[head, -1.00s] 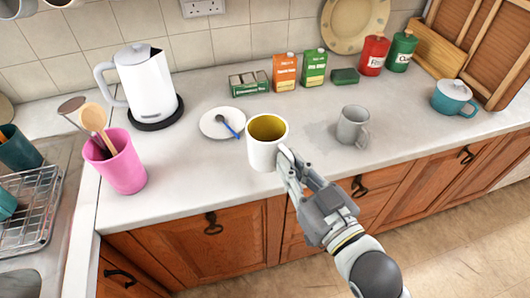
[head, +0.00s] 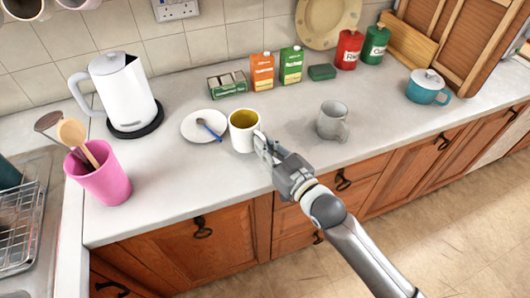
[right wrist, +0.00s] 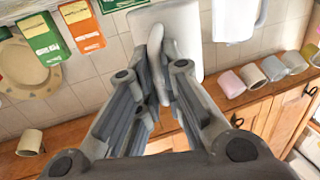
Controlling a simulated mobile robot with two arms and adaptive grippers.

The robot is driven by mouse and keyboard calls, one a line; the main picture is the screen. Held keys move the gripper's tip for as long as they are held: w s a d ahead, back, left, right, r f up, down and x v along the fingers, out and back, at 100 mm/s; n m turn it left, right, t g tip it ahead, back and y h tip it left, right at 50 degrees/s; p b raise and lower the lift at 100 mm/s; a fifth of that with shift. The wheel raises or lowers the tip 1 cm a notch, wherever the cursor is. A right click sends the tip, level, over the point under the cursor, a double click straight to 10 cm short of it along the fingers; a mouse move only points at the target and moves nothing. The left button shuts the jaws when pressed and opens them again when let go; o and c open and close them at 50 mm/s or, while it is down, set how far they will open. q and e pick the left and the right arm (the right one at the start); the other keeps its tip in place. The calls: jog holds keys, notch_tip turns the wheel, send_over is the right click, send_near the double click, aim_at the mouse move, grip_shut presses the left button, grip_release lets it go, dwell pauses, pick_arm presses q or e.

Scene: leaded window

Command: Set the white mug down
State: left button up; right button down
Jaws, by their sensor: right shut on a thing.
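The white mug (head: 240,138), yellow-olive inside, is upright in the head view, just right of the saucer (head: 190,128) with a blue spoon (head: 209,129). My right gripper (head: 262,146) is shut on the mug's handle from the front right. In the right wrist view the handle (right wrist: 155,42) lies between the two fingers (right wrist: 158,80), with the mug's white body (right wrist: 182,35) beyond. The mug is low over or on the counter (head: 175,180); I cannot tell whether its base touches. My left gripper is not in view.
A grey mug (head: 331,122) stands to the right of my gripper. Cartons (head: 262,72) and a tea box (head: 227,86) stand behind. A white kettle (head: 124,92) and pink utensil pot (head: 103,180) are at left. The counter in front of the saucer is clear.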

jog(key=shift+w+f, duration=0.2)
jog(key=shift+w, duration=0.05)
notch_tip(320, 180, down, 2)
jog(key=shift+f+p, duration=0.1)
jog(key=shift+p, duration=0.3)
jog(key=shift+f, duration=0.4)
jog(key=shift+f, duration=0.1)
jog(key=shift+f, duration=0.15)
jog(key=c, duration=1.6)
grip_release()
jog(key=shift+o, duration=0.2)
